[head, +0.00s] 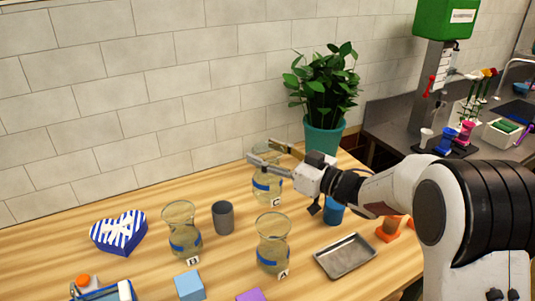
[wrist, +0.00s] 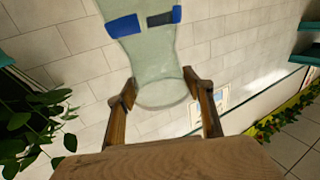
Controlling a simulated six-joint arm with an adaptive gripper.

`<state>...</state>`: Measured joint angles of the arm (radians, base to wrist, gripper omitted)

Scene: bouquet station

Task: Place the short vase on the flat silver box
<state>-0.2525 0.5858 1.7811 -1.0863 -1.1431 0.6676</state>
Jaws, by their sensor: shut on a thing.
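A clear glass vase with a blue band (head: 267,186) is at the back of the wooden table, by a label C. My gripper (head: 260,153) is shut on this vase near its upper end. In the wrist view, the fingers (wrist: 161,84) lie on both sides of the glass vase (wrist: 150,55). I cannot tell whether its base touches the table. Vase B (head: 181,229) and vase A (head: 272,243) stand upright nearer the front. The flat silver box (head: 345,257) looks like a shallow, empty tray at the right front.
A grey cup (head: 223,217) stands between vases B and C. A blue cup (head: 333,211) is under my arm, and an orange object (head: 388,229) is right of the tray. A potted plant (head: 325,95) stands behind. A heart-shaped box (head: 119,232) is at left.

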